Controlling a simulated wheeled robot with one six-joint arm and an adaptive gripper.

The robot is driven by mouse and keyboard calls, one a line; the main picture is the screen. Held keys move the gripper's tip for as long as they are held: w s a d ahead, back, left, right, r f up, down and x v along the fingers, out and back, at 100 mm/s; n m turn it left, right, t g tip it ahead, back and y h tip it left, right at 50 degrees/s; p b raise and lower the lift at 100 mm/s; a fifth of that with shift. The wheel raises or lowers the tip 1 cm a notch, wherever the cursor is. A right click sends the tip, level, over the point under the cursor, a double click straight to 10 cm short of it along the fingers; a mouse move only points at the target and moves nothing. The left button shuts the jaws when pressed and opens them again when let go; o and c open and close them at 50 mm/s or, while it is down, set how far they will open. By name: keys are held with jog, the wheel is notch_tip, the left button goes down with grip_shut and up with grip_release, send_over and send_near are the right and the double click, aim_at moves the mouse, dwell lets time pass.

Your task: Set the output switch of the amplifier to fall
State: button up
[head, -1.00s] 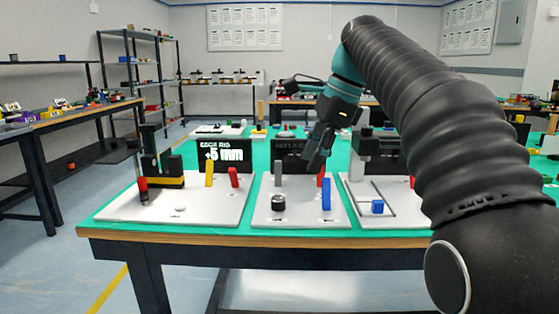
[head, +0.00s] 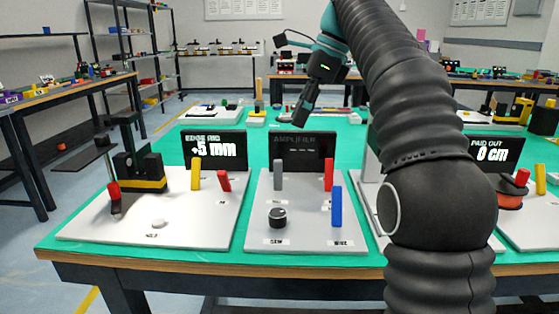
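The amplifier is a light grey board (head: 307,232) in the middle of the table, with a dark display (head: 304,150) at its back reading "AMPLIFIER" over dashes. On the board stand a grey lever (head: 278,175), a red lever (head: 328,175), a taller blue lever (head: 336,207) and a black round knob (head: 277,216). Small labels at the front edge are too blurred to read, so I cannot tell which control is the output switch. My gripper (head: 299,122) points down, above the display in the picture and apart from the levers. Its fingers are too small and dark to judge.
The edge rig board (head: 180,235), its display (head: 215,150) reading "+5 mm", stands to the left. On the right, a display (head: 497,152) reads "PAID OUT 0 cm" behind an orange drum (head: 511,194). My arm covers the board just right of the amplifier.

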aim_at(281, 160)
jog(key=b+x, duration=0.1)
jog(key=x, duration=1.2)
jog(key=shift+d+f+b, duration=0.15)
jog(key=shift+f+b, duration=0.1)
jog(key=shift+b, duration=0.15)
grip_shut()
